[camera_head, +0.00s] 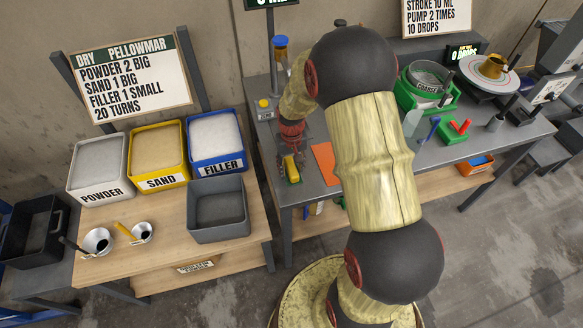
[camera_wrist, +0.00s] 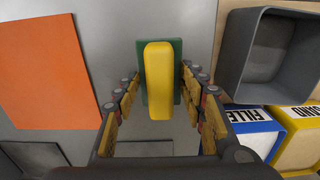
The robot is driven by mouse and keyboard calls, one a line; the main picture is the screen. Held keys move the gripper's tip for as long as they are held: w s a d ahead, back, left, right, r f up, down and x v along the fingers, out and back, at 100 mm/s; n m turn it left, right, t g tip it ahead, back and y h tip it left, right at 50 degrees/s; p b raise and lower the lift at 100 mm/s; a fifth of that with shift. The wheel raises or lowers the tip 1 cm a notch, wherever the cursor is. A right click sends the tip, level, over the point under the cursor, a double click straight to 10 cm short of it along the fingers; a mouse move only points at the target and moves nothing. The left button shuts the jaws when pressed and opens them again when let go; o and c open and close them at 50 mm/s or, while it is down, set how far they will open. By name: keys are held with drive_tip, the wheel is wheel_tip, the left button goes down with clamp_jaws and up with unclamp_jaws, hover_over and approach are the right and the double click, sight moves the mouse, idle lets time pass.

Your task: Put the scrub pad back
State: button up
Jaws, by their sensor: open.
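The scrub pad (camera_wrist: 159,80) has a yellow grip on a green base and lies on the grey table (camera_head: 326,194). In the head view the scrub pad (camera_head: 291,169) is near the table's left edge. My gripper (camera_wrist: 160,88) is open above it, with a finger on either side of the yellow grip. Gaps show between the fingers and the grip in the wrist view. In the head view my gripper (camera_head: 292,158) points down over the pad and partly hides it.
An orange sheet (camera_head: 326,163) lies right of the pad. A grey bin (camera_head: 217,226) and the blue filler bin (camera_head: 216,154) stand on the wooden table to the left. A green holder with a sieve (camera_head: 427,92) and a turntable (camera_head: 488,76) stand further right.

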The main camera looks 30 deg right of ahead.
wheel_tip(320, 180, up, 12)
drive_tip(key=p, duration=0.2)
wheel_tip(320, 180, up, 14)
drive_tip(key=n+t, duration=0.1)
drive_tip(key=t, duration=0.1)
hover_over(291, 166)
drive_tip(key=s+a, duration=0.5)
drive_tip(key=a, duration=0.2)
drive_tip(key=s+a+r+t, duration=0.1)
drive_tip(key=s+a+r, duration=0.1)
drive_tip(key=s, duration=0.3)
drive_tip(key=s+a+r+n+t, duration=0.1)
drive_tip(key=s+a+r, duration=0.1)
drive_tip(key=s, duration=0.3)
drive_tip(key=s+a+r+n+t, duration=0.1)
drive_tip(key=s+a+r, duration=0.2)
drive_tip(key=s+r, duration=0.1)
drive_tip(key=shift+s+r+t, duration=0.25)
drive_tip(key=shift+s+t, duration=0.05)
drive_tip(key=shift+s, duration=0.3)
drive_tip(key=shift+a, duration=0.1)
drive_tip(key=shift+f+b, duration=1.15)
drive_tip(key=shift+f, duration=0.15)
